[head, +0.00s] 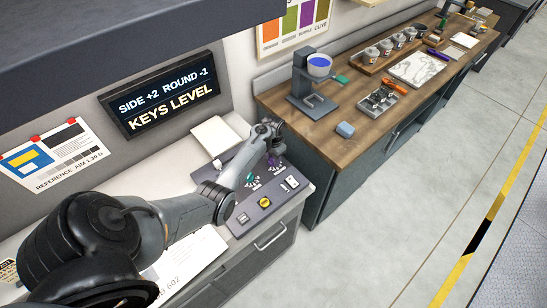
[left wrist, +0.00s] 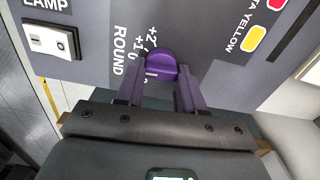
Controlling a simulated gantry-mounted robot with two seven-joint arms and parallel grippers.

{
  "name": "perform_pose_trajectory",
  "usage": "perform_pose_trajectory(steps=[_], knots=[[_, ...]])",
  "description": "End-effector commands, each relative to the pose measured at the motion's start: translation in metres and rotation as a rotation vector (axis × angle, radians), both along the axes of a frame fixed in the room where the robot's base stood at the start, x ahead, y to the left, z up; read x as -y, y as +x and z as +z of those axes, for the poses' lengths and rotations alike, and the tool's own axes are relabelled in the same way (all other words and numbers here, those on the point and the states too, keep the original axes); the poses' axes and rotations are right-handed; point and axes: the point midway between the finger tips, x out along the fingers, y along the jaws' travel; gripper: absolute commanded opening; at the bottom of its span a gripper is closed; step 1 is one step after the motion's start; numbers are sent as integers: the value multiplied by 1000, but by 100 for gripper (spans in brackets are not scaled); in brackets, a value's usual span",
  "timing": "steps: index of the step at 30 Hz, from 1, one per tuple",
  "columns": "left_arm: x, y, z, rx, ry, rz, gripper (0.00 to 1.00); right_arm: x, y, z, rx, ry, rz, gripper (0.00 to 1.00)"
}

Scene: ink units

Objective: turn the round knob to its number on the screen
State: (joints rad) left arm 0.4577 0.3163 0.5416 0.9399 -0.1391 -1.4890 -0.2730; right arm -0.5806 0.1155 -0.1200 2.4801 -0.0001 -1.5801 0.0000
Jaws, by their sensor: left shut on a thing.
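The dark screen (head: 165,95) on the wall reads "SIDE +2 ROUND -1" and "KEYS LEVEL". The purple round knob (left wrist: 162,66) is on the grey control panel (head: 240,222), beside the label "ROUND". Of its scale, +2, +1 and 0 show in part; the rest is hidden by the knob and gripper. My left gripper (left wrist: 158,82) is shut on the knob, one purple finger at each side. In the head view my left gripper (head: 273,155) is over the panel's far end, and my arm hides part of the panel. My right gripper is not in view.
The panel also carries a yellow button (head: 264,201) and a white lamp switch (left wrist: 50,40). Pink and yellow keys (left wrist: 254,38) lie right of the knob in the wrist view. A wooden bench (head: 330,125) with a grey stand and cups stands beyond.

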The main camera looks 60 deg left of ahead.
Motion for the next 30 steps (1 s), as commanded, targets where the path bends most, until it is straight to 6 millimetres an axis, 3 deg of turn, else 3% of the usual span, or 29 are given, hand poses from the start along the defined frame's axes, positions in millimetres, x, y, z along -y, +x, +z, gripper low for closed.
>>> perform_pose_trajectory(steps=[18,30], knots=[[-2,-1,1,0,0,381,7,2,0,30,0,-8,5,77],[-2,-1,-1,1,0,469,7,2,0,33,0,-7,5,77]])
